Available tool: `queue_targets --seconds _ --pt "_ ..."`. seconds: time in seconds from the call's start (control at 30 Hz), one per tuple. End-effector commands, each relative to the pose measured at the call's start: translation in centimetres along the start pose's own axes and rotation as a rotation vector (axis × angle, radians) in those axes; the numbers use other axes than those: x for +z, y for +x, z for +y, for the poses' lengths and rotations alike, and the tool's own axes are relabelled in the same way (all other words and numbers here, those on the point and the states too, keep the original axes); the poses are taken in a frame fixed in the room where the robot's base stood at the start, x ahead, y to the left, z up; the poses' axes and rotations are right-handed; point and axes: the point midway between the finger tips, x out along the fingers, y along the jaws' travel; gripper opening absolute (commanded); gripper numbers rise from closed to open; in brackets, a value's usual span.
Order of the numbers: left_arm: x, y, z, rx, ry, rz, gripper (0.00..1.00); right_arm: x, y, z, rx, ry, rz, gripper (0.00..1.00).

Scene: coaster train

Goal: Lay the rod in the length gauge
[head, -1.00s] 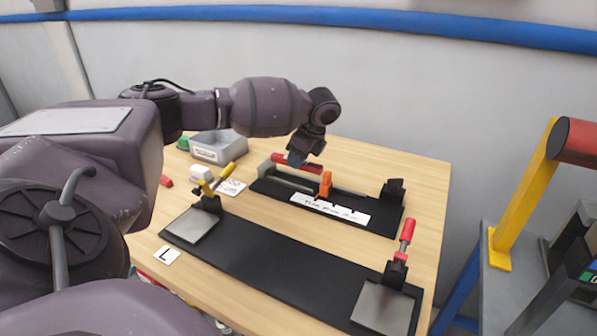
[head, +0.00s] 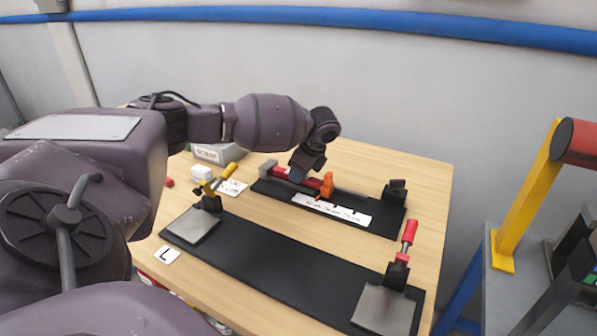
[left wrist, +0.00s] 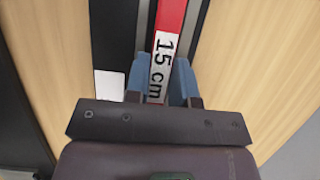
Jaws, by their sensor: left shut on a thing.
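The rod is red with a white "15 cm" label and shows in the left wrist view (left wrist: 170,18). My left gripper (left wrist: 161,75) is shut on it, with blue fingers on both sides of the label. In the head view the rod (head: 312,183) is partly hidden by my left gripper (head: 299,174). It lies low along the length gauge (head: 361,215), a black base with a grey end block, an orange slider (head: 328,187) and a white marked strip. I cannot tell whether the rod touches the gauge floor. My right gripper is not in view.
In front of the gauge lies a long black fixture (head: 275,262) with metal plates and a yellow-handled and a red-handled clamp (head: 408,238). A grey bin (head: 218,153) and white cards lie at the left. Bare table is free right of the gauge.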

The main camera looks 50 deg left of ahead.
Motion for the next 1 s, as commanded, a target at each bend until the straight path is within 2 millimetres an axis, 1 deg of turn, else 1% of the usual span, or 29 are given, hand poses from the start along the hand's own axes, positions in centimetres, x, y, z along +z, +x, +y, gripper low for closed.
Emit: queue_targets --seconds 0.03,0.1,0.13,0.2,0.27,0.43,0.57,0.6,0.63,0.8,1.0 --pt "-0.3 0.7 0.2 0.008 0.004 0.0 0.0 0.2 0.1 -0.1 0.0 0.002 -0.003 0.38" --pt "-0.4 0.8 0.2 0.009 0.005 -0.001 0.0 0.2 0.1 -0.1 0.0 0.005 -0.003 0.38" --pt "-0.4 0.9 0.3 0.01 0.006 -0.001 0.24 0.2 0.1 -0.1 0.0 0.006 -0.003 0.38" --pt "-0.5 1.0 0.3 0.012 0.007 -0.001 0.35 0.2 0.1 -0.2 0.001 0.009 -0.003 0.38" --pt "-0.5 1.1 0.3 0.013 0.008 -0.001 0.43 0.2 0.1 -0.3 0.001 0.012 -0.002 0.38" --pt "-0.5 1.1 0.4 0.017 0.01 -0.002 0.43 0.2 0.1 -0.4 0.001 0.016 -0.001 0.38" --pt "-0.1 0.1 0.4 0.019 0.01 -0.002 0.46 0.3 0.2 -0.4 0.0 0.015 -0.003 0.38" --pt "-0.2 -0.8 0.4 0.016 0.011 0.001 0.46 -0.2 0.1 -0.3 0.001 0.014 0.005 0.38" --pt "-0.1 -1.4 0.4 0.014 0.01 0.001 0.48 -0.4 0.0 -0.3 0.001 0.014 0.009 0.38" --pt "0.1 -5.4 0.2 0.004 0.006 0.003 0.48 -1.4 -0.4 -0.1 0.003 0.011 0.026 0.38" --pt "0.2 -9.2 0.1 0.004 0.004 0.003 0.48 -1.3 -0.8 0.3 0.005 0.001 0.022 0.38"
